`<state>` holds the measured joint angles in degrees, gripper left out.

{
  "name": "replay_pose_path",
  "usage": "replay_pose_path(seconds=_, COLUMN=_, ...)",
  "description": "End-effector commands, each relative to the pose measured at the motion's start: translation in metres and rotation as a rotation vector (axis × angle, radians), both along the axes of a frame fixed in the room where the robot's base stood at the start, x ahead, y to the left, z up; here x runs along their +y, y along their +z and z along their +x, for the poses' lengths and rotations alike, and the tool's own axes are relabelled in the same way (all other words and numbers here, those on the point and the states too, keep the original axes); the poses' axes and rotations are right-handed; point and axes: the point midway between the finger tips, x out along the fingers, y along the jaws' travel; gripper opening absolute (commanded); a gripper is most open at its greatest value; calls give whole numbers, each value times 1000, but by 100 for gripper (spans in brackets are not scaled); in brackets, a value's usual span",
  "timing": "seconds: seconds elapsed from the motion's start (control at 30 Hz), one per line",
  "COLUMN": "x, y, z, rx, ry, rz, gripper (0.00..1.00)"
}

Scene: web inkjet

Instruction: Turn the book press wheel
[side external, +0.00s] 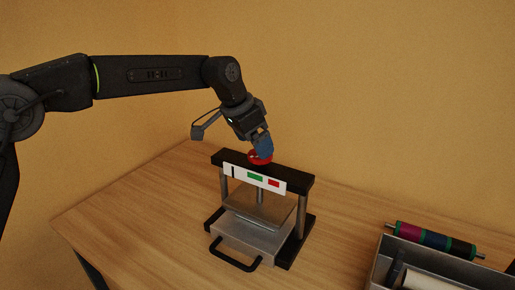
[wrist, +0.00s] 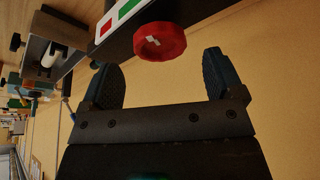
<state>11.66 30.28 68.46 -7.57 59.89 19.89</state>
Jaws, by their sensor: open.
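The book press (side external: 300,183) stands on the wooden table, with a black top beam, metal posts and a grey plate below. Its red wheel (side external: 260,157) sits on top of the beam. In the wrist view the red wheel (wrist: 160,42) shows just ahead of the gap between the fingers. My gripper (wrist: 165,72) is open, with one blue finger on each side of that gap. In the side view my gripper (side external: 262,147) is right at the wheel and partly hides it. I cannot tell whether a finger touches the wheel.
A black handle (side external: 232,256) sticks out at the press's front. The table (side external: 120,215) left of the press is clear.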

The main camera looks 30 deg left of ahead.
Motion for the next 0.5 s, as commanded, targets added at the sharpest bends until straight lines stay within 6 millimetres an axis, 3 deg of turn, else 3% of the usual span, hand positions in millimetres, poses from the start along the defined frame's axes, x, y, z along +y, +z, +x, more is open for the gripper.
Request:
replay_pose_path(seconds=0.3, x=14, y=67, z=-24, rx=-4, ry=1, rz=0, gripper=87)
replay_pose_path(seconds=0.5, x=19, y=91, z=-33, rx=-1, ry=1, rz=0, gripper=87)
